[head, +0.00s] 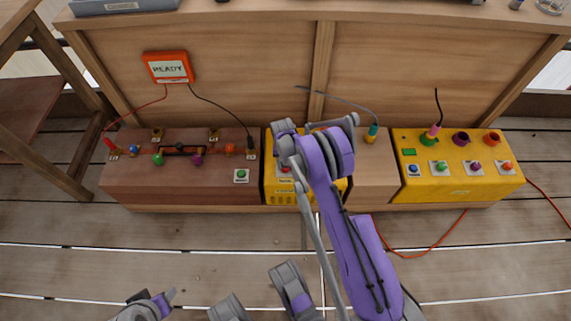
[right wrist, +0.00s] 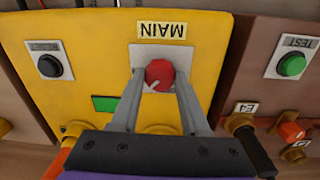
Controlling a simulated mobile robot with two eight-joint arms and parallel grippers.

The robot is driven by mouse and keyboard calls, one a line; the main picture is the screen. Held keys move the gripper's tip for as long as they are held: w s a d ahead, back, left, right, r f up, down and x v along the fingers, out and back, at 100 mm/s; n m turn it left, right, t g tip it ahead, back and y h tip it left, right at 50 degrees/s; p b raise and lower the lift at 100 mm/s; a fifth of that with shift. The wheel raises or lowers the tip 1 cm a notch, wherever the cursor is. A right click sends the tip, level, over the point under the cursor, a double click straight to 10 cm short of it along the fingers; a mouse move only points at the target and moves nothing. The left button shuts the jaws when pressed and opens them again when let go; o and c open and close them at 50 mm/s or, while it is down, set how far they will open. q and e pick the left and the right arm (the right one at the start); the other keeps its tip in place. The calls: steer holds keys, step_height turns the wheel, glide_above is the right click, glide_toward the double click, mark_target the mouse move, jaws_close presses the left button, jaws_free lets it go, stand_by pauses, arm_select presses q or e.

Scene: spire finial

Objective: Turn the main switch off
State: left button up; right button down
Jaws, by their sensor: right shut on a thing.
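The main switch is a red round knob (right wrist: 159,72) with a pale pointer mark, on a light plate below an upside-down "MAIN" label (right wrist: 162,30) in the right wrist view. It sits on a yellow box (right wrist: 215,65), whose edge also shows in the head view (head: 283,198). My right gripper (right wrist: 160,84) is shut on the red knob, one finger on each side. In the head view my right wrist hides most of that box and the knob. My left gripper (head: 158,303) is at the lower left, away from the panels; its jaws are unclear.
A brown panel (head: 130,180) with a green TEST button (right wrist: 291,65) adjoins the yellow box. A black button (right wrist: 49,65) is on the box's other side. Another yellow panel (head: 450,187) stands right. An orange "READY" display (head: 168,67) hangs above. Cables trail nearby.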

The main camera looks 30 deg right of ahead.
steer(key=n, duration=0.4)
steer(key=shift+n, duration=2.1)
steer(key=shift+c, duration=2)
jaws_free()
step_height(320, 180, up, 11)
steer(key=p, duration=0.3)
steer(key=shift+a, duration=0.3)
steer(key=shift+f, duration=0.1)
